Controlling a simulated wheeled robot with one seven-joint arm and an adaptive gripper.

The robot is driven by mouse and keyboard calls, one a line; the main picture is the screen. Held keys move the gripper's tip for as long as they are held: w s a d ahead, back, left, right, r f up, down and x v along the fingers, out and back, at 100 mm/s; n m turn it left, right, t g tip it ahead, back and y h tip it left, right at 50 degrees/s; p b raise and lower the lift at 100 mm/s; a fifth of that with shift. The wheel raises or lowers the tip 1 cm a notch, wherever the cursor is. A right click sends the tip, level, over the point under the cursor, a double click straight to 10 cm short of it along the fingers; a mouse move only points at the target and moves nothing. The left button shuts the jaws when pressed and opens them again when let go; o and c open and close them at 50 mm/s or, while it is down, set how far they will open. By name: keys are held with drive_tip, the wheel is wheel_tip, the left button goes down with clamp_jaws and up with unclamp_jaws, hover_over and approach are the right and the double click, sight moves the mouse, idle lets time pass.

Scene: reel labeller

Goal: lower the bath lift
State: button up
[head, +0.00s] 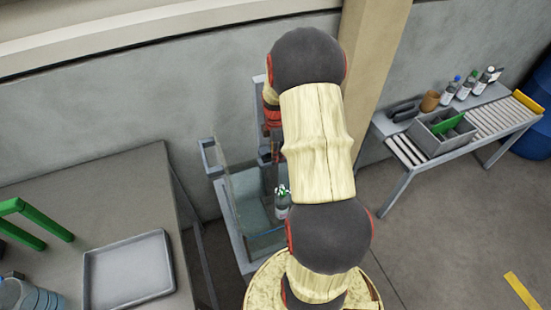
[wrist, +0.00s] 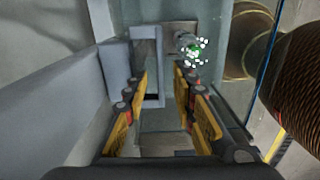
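The clear-walled bath (head: 245,190) stands against the wall in the head view, partly hidden by my arm. A grey bracket (head: 211,158) stands at its left end. A small bottle (head: 282,211) with a green and white top is at the bath's right side; its top also shows in the wrist view (wrist: 193,50). In the wrist view a grey rectangular loop (wrist: 153,98), perhaps the lift's handle, lies between and beyond the fingertips. My gripper (wrist: 161,82) is open with wide space between its yellow fingers. I cannot tell whether it touches the loop.
A grey table (head: 110,190) with a metal tray (head: 128,271) and green handles (head: 38,222) is at left. A bench (head: 400,148) with a grey crate (head: 442,145) and several bottles is at right. A beige post (head: 370,60) stands behind my arm.

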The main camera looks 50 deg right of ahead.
wheel_tip(320, 180, up, 9)
idle(0.3)
drive_tip(key=shift+f, duration=0.15)
idle(0.4)
